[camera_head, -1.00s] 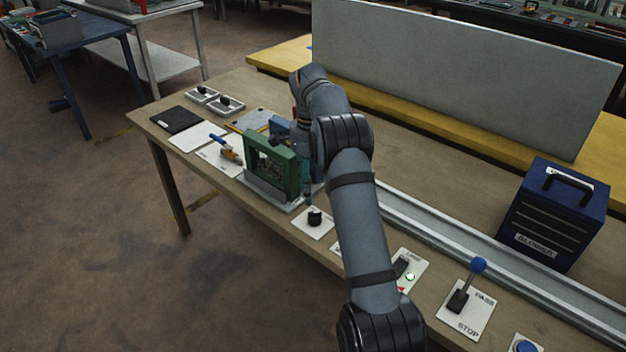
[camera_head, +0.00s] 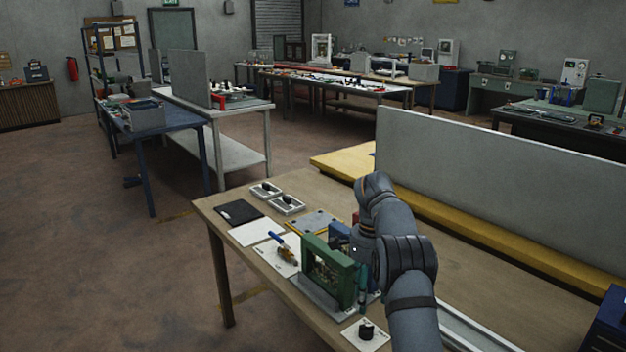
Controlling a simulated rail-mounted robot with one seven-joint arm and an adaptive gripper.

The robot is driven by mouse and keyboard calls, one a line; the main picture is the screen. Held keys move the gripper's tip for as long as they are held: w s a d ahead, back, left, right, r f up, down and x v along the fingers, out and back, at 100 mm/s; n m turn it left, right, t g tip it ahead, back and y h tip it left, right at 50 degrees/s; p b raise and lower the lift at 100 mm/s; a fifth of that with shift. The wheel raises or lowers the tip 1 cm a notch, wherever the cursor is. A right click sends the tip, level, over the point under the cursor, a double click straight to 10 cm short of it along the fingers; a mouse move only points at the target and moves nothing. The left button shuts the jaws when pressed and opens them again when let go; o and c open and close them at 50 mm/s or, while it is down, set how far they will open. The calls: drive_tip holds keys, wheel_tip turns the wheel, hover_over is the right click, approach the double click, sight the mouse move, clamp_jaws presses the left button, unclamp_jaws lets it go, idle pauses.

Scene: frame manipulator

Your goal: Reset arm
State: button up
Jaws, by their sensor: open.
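My arm (camera_head: 411,292) rises from the bottom edge in the head view and reaches over the wooden bench. Its wrist end (camera_head: 375,188) bends down behind a green upright frame (camera_head: 325,272). My gripper's fingers cannot be made out there, hidden by the arm and the things around it. The green frame stands on a grey base plate, with a blue part (camera_head: 340,236) behind it. I cannot tell whether the arm touches any of these.
A screwdriver-like tool with a blue handle (camera_head: 276,237), a black pad (camera_head: 239,212) and two small trays (camera_head: 266,190) lie on the bench's left part. A black knob (camera_head: 366,331) is in front. A grey panel (camera_head: 500,190) stands behind. A blue box (camera_head: 606,325) is cut off at right.

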sight(366, 325)
drive_tip(key=f, duration=1)
drive_tip(key=shift+s+d+f, duration=0.1)
drive_tip(key=shift+s+f, duration=0.1)
drive_tip(key=shift+f, duration=0.2)
drive_tip(key=shift+r, duration=0.2)
